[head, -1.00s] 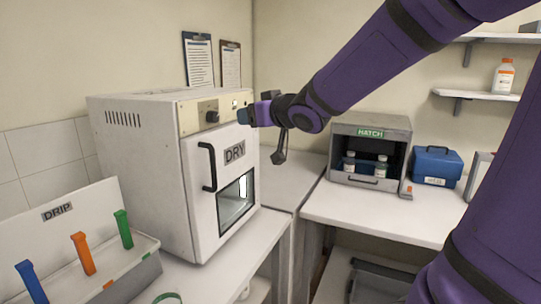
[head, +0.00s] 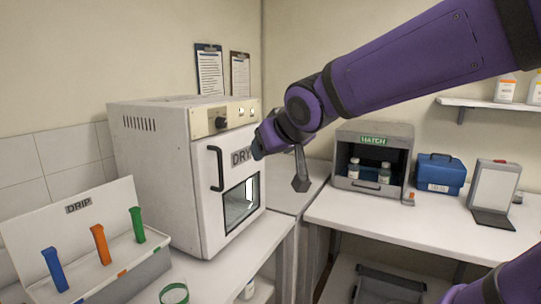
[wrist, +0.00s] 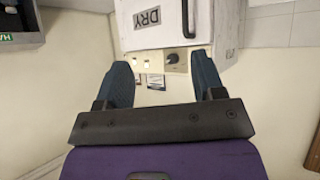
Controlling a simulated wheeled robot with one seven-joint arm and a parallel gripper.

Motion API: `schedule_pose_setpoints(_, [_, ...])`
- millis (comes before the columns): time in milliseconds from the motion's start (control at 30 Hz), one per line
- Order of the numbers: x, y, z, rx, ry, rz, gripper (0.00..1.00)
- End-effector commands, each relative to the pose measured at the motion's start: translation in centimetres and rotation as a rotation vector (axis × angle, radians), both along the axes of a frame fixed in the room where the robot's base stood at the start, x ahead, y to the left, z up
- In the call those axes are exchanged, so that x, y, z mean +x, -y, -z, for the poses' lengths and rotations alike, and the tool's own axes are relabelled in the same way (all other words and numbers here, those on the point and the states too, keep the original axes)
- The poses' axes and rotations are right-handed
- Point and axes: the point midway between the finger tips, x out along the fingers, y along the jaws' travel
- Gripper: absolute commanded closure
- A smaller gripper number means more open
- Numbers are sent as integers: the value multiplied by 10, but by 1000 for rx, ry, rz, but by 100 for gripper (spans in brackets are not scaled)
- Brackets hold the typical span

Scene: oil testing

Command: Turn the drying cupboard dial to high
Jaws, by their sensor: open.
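The white drying cupboard (head: 150,165) stands on the left bench with its DRY door shut. Its black dial (head: 221,123) sits on the cream panel above the door, and its pointer is too small to read in the head view. In the wrist view, which is upside down, the dial (wrist: 176,58) shows between my fingers, nearer the right one. My gripper (wrist: 165,78) is open and empty. In the head view my gripper (head: 259,146) is in front of the door's upper right, by the DRY label, right of and lower than the dial in the picture. It appears apart from the dial.
A black door handle (head: 216,168) sticks out below the dial. The DRIP rack (head: 120,275) with coloured tubes is at front left. The HATCH box (head: 345,180) with bottles and a blue case (head: 440,175) stand on the right bench. The space before the cupboard is open.

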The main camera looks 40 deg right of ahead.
Motion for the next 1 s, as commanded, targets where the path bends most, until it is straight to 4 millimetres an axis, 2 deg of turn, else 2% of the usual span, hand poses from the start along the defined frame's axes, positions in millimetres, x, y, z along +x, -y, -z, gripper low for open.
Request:
schedule_pose_setpoints(300, [-17, -4, 5, 8, -60, 4, 38])
schedule_pose_setpoints(867, [-18, -4, 6, 8, -63, 5, 38])
schedule_pose_setpoints(1000, [-34, -9, 10, 17, -113, 3, 38])
